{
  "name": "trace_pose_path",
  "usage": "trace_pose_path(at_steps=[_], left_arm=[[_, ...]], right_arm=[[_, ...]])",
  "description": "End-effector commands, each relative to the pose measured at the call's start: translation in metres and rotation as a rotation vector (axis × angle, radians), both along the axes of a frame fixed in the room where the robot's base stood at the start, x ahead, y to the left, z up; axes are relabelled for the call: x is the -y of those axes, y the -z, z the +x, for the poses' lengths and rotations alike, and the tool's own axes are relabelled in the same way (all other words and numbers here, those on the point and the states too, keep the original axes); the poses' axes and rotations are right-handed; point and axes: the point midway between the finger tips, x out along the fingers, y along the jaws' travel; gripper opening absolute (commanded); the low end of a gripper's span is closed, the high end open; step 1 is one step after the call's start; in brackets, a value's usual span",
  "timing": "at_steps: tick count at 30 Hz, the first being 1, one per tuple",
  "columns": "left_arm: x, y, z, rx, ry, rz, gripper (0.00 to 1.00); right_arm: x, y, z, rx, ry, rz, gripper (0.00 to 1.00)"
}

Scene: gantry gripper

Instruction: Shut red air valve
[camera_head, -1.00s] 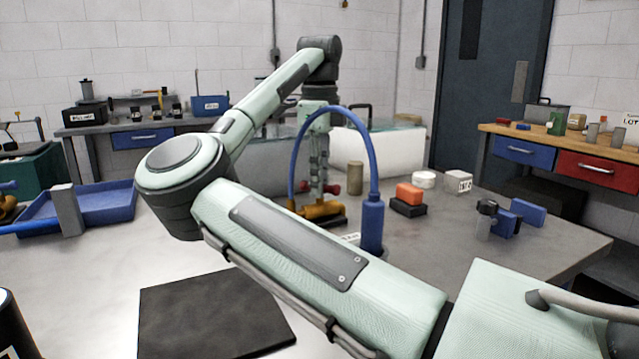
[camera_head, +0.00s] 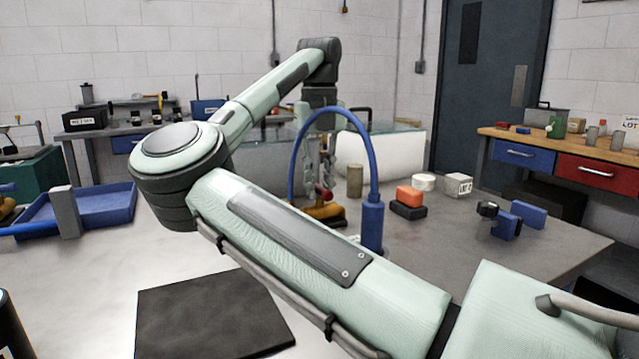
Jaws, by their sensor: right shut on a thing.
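The air valve has an orange-brass body (camera_head: 323,212) low on the grey table, behind the blue hose. Its red handle (camera_head: 322,194) shows just above the body, small and partly covered by fingers. My right gripper (camera_head: 323,188) comes down from above, its grey fingers shut on the red handle. The hose and my own forearm partly hide the valve, so the handle's exact angle cannot be told. My left gripper is not in view.
A blue hose (camera_head: 294,160) arches in front of the valve to a blue cylinder (camera_head: 372,225). Right of it stand a tan cylinder (camera_head: 355,181) and an orange block (camera_head: 409,195) on a black one. A black mat (camera_head: 210,318) and blue tray (camera_head: 105,204) lie left.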

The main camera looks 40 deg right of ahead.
Motion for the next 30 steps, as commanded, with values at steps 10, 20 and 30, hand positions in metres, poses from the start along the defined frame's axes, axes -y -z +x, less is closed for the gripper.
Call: trace_pose_path(at_steps=[10,20,30], left_arm=[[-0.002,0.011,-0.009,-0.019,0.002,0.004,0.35],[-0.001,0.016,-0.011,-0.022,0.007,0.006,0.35],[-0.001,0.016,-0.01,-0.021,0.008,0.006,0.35]], right_arm=[[0.0,0.0,0.0,-0.001,0.266,0.002,0.0],[0.0,0.0,-0.001,-0.001,0.396,0.002,0.0],[0.0,0.0,-0.001,-0.001,0.422,0.002,0.0]])
